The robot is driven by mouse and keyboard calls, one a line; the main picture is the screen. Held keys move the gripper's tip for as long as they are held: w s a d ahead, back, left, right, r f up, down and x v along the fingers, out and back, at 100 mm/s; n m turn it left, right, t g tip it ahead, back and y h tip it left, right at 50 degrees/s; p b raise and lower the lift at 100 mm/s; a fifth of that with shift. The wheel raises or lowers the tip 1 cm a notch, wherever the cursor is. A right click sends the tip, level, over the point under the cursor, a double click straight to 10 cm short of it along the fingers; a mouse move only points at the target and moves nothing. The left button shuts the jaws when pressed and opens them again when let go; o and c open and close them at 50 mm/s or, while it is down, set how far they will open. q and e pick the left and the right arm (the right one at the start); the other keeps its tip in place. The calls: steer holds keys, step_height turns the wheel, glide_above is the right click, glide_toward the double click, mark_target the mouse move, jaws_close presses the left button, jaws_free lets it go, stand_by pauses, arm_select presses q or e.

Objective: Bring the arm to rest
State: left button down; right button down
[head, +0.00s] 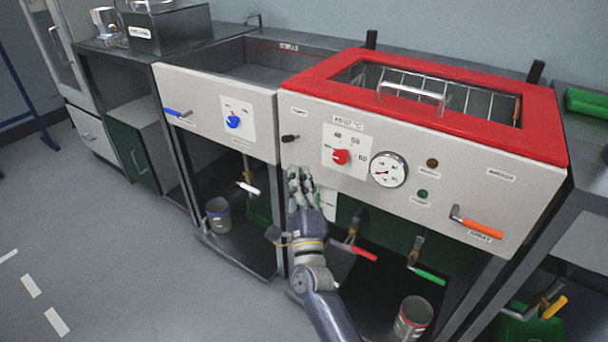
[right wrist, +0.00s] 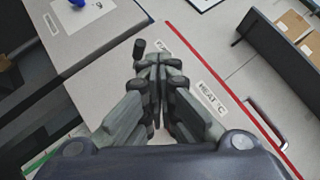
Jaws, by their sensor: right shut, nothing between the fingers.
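My right gripper (head: 300,183) is in front of the white panel of the red-topped heating unit (head: 270,62), below a small black toggle (head: 288,138) and left of the red dial (head: 340,157). In the right wrist view its fingers (right wrist: 158,68) are together with nothing between them. The black toggle (right wrist: 139,46) shows close to the fingertips there; I cannot tell whether they touch. My right arm reaches up from the bottom of the head view. My left gripper is not in view.
A pressure gauge (head: 388,169), an orange-handled valve (head: 478,225), a red-handled valve (head: 362,252) and a green-handled valve (head: 428,275) are right of the arm. The neighbouring basin panel (head: 208,104) has a blue dial (head: 233,122). Open floor (head: 110,240) lies to the left.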

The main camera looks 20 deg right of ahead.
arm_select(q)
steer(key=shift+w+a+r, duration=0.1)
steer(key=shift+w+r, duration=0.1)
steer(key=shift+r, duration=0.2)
arm_select(e)
steer(key=shift+s+a+f, duration=0.15)
steer(key=shift+s+f, duration=0.05)
steer(key=shift+s, duration=0.15)
